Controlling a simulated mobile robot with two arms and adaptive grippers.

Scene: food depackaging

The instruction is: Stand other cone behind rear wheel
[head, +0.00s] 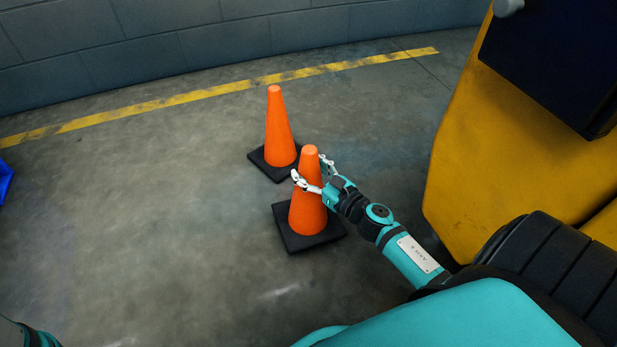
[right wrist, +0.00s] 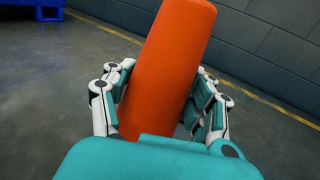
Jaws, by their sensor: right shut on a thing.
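Two orange cones with black square bases are in the head view. The nearer cone (head: 308,207) stands upright, its base on or very close to the floor. My right gripper (head: 309,178) is shut on its upper half, one finger on each side. In the right wrist view the same cone (right wrist: 165,70) fills the space between the fingers (right wrist: 160,105) and looks tilted in the picture. The other cone (head: 279,130) stands on the floor just behind it, apart from my gripper. The rear wheel cannot be made out for certain. My left gripper is not in view.
A yellow vehicle body (head: 465,150) with a dark panel stands at the right. A yellow floor line (head: 190,97) runs before the grey block wall (head: 150,40). A blue object (head: 5,180) is at the left edge. The floor at left is clear.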

